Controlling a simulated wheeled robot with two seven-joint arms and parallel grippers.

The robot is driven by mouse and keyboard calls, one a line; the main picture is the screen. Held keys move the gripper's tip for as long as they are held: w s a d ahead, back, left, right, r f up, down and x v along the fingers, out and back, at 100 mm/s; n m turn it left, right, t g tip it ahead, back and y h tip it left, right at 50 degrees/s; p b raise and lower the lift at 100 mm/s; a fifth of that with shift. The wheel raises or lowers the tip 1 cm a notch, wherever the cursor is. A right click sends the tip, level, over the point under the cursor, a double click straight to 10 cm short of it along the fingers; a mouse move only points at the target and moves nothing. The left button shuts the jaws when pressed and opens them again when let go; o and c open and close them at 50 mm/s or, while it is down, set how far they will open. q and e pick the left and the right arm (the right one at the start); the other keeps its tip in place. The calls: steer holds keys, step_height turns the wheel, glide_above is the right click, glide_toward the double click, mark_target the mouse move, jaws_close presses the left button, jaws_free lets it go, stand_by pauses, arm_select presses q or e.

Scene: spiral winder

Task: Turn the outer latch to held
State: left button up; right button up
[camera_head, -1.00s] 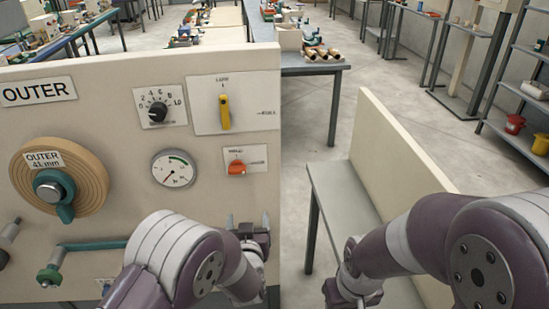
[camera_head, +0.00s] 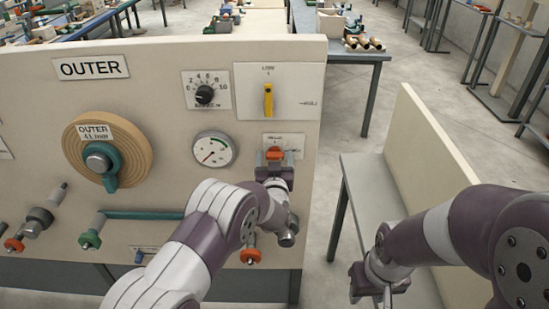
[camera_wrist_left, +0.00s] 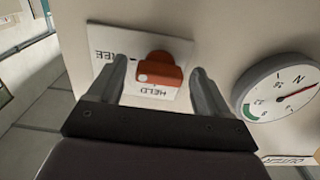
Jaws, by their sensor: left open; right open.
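The outer latch is an orange knob (camera_head: 274,153) on a white plate, low on the right side of the OUTER panel (camera_head: 150,90). In the left wrist view the orange knob (camera_wrist_left: 160,72) has a bar lying crosswise, with a white dot at its left end, on the side of the word FREE. The word HELD is on the plate below it, upside down. My left gripper (camera_head: 274,160) is open, with one finger on each side of the knob; a gap shows at both sides.
A dial gauge (camera_head: 213,149), a black knob (camera_head: 205,94) and a yellow lever (camera_head: 268,100) are close to the latch on the panel. A brown spool (camera_head: 75,145) and a green crank (camera_head: 140,215) are to the left. The panel's right edge is near.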

arm_select(q)
steer(key=shift+d, duration=0.1)
steer(key=c, duration=1)
steer(key=shift+n+b, duration=9)
steer(key=shift+b, duration=3.35)
steer(key=shift+c, duration=0.2)
steer(key=o, duration=1)
steer(key=shift+o, duration=0.2)
